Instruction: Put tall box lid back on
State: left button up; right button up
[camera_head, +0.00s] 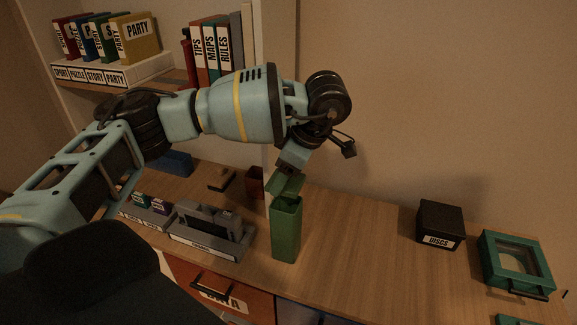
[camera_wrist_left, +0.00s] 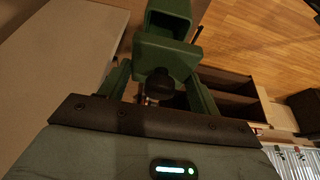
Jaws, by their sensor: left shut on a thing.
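The tall green box (camera_head: 286,230) stands upright on the wooden desk, its top open. Its green lid (camera_head: 288,184) is just above the box mouth, tilted; I cannot tell whether it touches the rim. My left gripper (camera_head: 287,172) comes down from above and is shut on the lid. In the left wrist view the fingers (camera_wrist_left: 159,86) are closed on the lid's dark knob, the lid (camera_wrist_left: 165,54) lies beyond them, and part of the green box (camera_wrist_left: 168,20) shows behind it. My right gripper is not in view.
A grey organiser (camera_head: 205,243) stands close to the left of the box. A black box labelled DISCS (camera_head: 440,222) and a teal case (camera_head: 515,262) are to the right. The desk (camera_head: 350,240) between is clear. Books (camera_head: 212,50) stand on the shelf behind my left arm.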

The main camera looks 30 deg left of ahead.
pick_arm(q)
notch_tip(320, 180, down, 2)
jog(key=shift+b, duration=0.3)
jog(key=shift+f, duration=0.85)
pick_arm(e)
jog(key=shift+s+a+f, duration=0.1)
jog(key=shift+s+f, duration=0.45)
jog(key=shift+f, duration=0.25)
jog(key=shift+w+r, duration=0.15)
pick_arm(q)
jog(key=shift+f, duration=0.5)
jog(key=shift+f, duration=0.15)
jog(key=o, duration=1)
jog(key=shift+o, duration=0.2)
